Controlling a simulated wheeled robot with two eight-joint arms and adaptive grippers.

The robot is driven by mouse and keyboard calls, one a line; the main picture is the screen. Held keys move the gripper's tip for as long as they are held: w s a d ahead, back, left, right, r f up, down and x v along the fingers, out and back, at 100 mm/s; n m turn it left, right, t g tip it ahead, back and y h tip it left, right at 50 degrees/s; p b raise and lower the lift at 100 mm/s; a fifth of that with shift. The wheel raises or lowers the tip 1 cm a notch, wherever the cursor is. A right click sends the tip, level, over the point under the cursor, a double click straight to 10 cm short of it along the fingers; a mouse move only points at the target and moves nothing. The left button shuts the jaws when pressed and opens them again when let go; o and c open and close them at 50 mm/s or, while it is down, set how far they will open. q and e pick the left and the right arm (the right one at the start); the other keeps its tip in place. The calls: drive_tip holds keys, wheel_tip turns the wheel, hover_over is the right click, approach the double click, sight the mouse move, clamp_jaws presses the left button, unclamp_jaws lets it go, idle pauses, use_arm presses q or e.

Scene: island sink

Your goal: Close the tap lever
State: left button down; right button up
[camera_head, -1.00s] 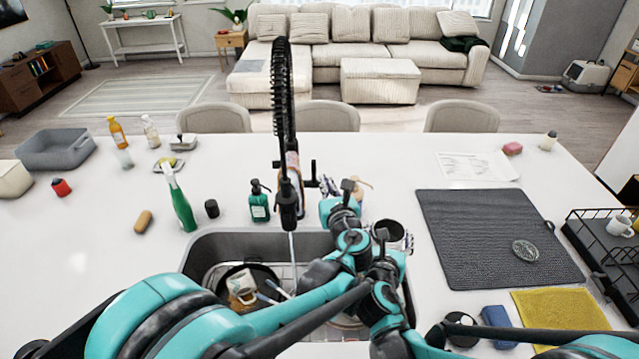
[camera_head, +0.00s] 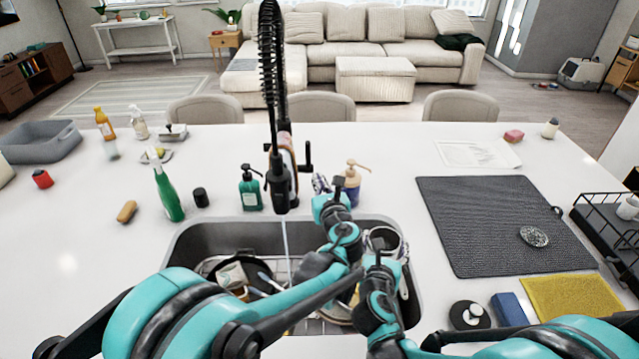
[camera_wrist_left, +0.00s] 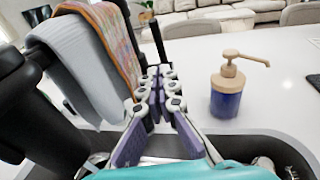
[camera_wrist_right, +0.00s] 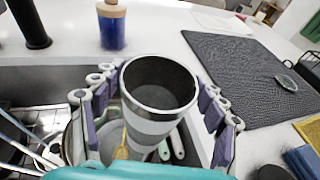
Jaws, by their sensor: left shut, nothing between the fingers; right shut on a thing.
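The black tap (camera_head: 280,175) stands behind the sink, with a thin stream of water running from its spout. Its black lever (camera_head: 308,158) points up on the right side; a black upright bar, apparently this lever, shows in the left wrist view (camera_wrist_left: 158,40). My left gripper (camera_head: 321,184) is shut and empty, just right of the tap and near the lever. In the left wrist view its fingers (camera_wrist_left: 158,92) are together below the bar; contact is unclear. My right gripper (camera_wrist_right: 158,95) is shut around a grey-and-white cup (camera_wrist_right: 150,120), held upright over the sink's right side.
Cloths (camera_wrist_left: 85,55) hang beside the tap. A pump bottle (camera_wrist_left: 227,90) stands right of my left gripper, and a green soap bottle (camera_head: 251,190) left of the tap. The sink (camera_head: 190,240) holds dishes. A dark mat (camera_head: 480,235) lies to the right.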

use_arm(q)
approach(309, 151)
drive_tip(key=w, duration=0.1)
drive_tip(key=w+f, duration=0.1)
drive_tip(key=w, duration=0.1)
drive_tip(key=w+a+f, duration=0.1)
drive_tip(key=w, duration=0.1)
drive_tip(key=shift+w+a+f, duration=0.1)
drive_tip(key=shift+f, duration=0.15)
drive_tip(key=shift+w+a+r+p, duration=0.1)
drive_tip(key=shift+w+p, duration=0.2)
drive_tip(key=shift+w, duration=0.35)
drive_tip(key=shift+w+r+p, duration=0.35)
drive_tip(key=shift+w+r, duration=0.15)
drive_tip(key=shift+w, duration=0.4)
drive_tip(key=shift+s, duration=0.1)
